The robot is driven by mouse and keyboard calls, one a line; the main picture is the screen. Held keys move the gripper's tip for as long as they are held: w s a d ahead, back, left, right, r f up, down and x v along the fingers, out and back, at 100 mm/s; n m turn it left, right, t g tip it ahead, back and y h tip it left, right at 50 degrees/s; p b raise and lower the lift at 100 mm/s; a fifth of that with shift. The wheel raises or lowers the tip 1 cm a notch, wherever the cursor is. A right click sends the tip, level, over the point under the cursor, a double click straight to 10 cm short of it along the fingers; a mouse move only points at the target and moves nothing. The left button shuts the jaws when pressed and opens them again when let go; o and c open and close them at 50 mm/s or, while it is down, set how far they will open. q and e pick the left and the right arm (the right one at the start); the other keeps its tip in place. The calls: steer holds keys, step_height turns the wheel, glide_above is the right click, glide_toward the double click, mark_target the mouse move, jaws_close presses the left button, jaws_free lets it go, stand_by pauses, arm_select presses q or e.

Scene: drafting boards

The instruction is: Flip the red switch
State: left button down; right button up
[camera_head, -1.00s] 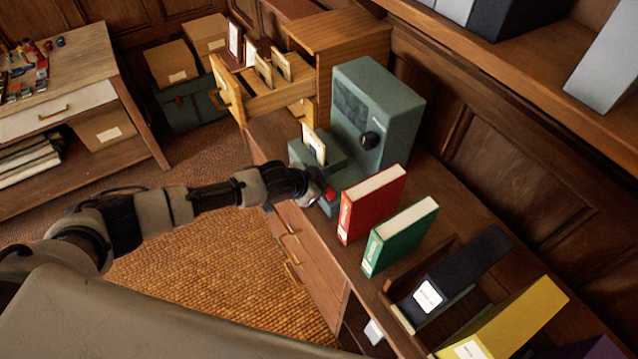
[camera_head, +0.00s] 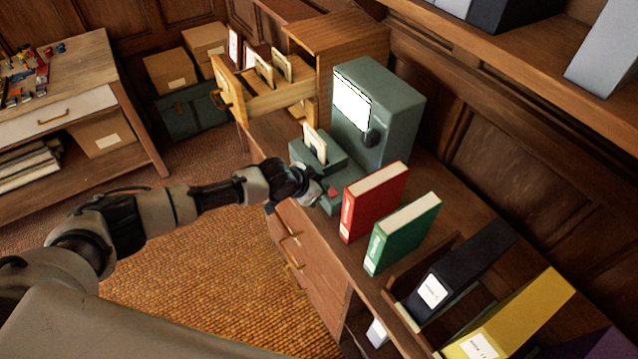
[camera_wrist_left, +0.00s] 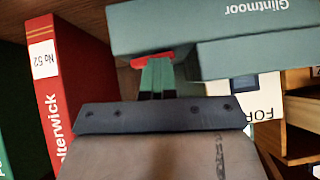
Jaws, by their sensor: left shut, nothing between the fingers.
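The red switch (camera_head: 332,193) sits on the low front part of a teal machine (camera_head: 392,115) on the wooden counter. It also shows in the left wrist view (camera_wrist_left: 150,59), just beyond my fingertips. The machine's screen (camera_head: 351,101) is lit white. A card (camera_head: 315,145) stands upright in the lower teal box. My left gripper (camera_head: 321,190) is shut and empty, right beside the switch. It partly hides the switch base, and I cannot tell whether it touches the switch. In the left wrist view the shut fingers (camera_wrist_left: 157,82) point at the switch. My right gripper is not in view.
A red book (camera_head: 374,203) and a green book (camera_head: 402,234) stand close to the right of the switch. An open wooden drawer (camera_head: 270,100) with cards juts out behind the machine. Dark and yellow binders stand nearer. The woven rug in front is clear.

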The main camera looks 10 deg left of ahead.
arm_select(q)
steer(key=shift+s+d+r, duration=0.1)
steer(key=shift+s+d, duration=0.15)
steer(key=shift+d, duration=0.2)
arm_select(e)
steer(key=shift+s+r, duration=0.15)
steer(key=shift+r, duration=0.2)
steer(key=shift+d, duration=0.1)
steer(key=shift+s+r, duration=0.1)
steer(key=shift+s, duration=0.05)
arm_select(q)
steer(key=r+p, duration=0.4)
steer(key=shift+s+d+r, duration=0.15)
steer(key=shift+d+r, duration=0.05)
steer(key=shift+d, duration=0.1)
steer(key=b+v, duration=0.2)
steer(key=v, duration=0.8)
steer(key=shift+s+f+b, duration=0.25)
steer(key=shift+b, duration=0.15)
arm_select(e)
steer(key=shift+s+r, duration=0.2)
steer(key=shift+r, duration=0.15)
arm_select(q)
steer(key=shift+w+f, duration=0.1)
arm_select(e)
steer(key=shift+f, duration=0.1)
